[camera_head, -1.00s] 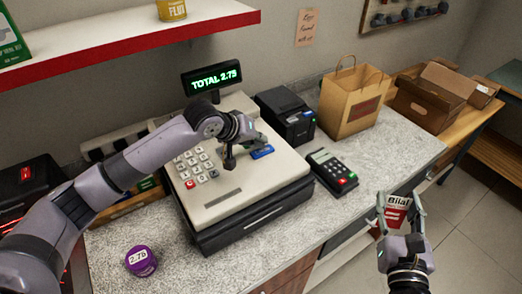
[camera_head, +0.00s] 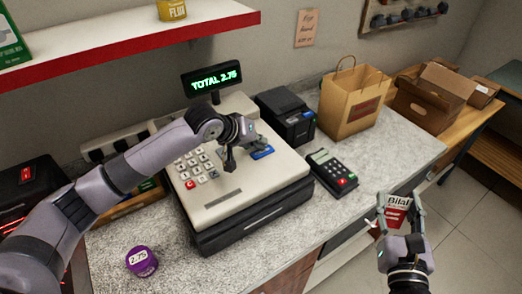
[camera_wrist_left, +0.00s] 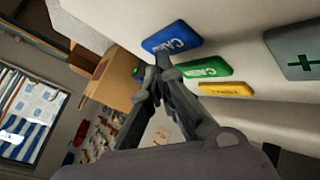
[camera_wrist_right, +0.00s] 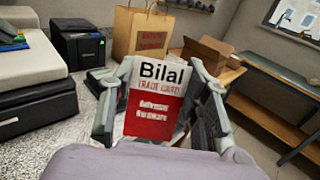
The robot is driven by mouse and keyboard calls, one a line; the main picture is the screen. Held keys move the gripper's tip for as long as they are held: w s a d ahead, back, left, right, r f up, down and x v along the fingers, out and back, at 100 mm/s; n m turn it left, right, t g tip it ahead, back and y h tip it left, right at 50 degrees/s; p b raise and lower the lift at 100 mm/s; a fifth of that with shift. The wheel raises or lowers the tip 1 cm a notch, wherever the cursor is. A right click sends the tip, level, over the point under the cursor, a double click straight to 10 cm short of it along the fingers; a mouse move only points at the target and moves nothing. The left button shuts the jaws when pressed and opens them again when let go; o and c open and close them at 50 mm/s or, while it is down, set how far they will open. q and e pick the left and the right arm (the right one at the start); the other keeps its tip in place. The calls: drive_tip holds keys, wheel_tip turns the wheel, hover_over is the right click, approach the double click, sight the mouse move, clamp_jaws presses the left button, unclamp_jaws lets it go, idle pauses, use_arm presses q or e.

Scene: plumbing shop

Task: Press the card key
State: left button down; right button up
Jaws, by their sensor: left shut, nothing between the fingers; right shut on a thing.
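The cash register (camera_head: 250,190) stands on the counter. Its blue card key (camera_head: 262,152) is on the sloped top, right of the number keys. In the left wrist view the card key (camera_wrist_left: 172,37) lies beside a green key (camera_wrist_left: 205,68) and a yellow key (camera_wrist_left: 225,90). My left gripper (camera_head: 230,168) is shut and empty over the register top, left of the card key. In its wrist view the fingertips (camera_wrist_left: 158,72) are close to the blue and green keys; I cannot tell whether they touch. My right gripper (camera_head: 392,207) is shut on a red and white card (camera_wrist_right: 155,100) lettered Bilal.
The register display (camera_head: 213,77) reads TOTAL 2.75. A card terminal (camera_head: 332,172), a black printer (camera_head: 286,113) and a paper bag (camera_head: 352,103) stand to the right. A purple tin (camera_head: 141,260) sits at the counter's front left. A red-edged shelf (camera_head: 130,45) hangs above.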

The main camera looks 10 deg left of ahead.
use_arm(q)
drive_tip(key=shift+f, duration=0.3)
use_arm(e)
drive_tip(key=shift+r, duration=0.1)
use_arm(q)
drive_tip(key=shift+r, duration=0.1)
use_arm(e)
drive_tip(key=shift+r, duration=0.15)
use_arm(q)
drive_tip(key=shift+r+p, duration=0.5)
drive_tip(key=shift+p, duration=0.45)
use_arm(e)
drive_tip(key=shift+r, duration=0.8)
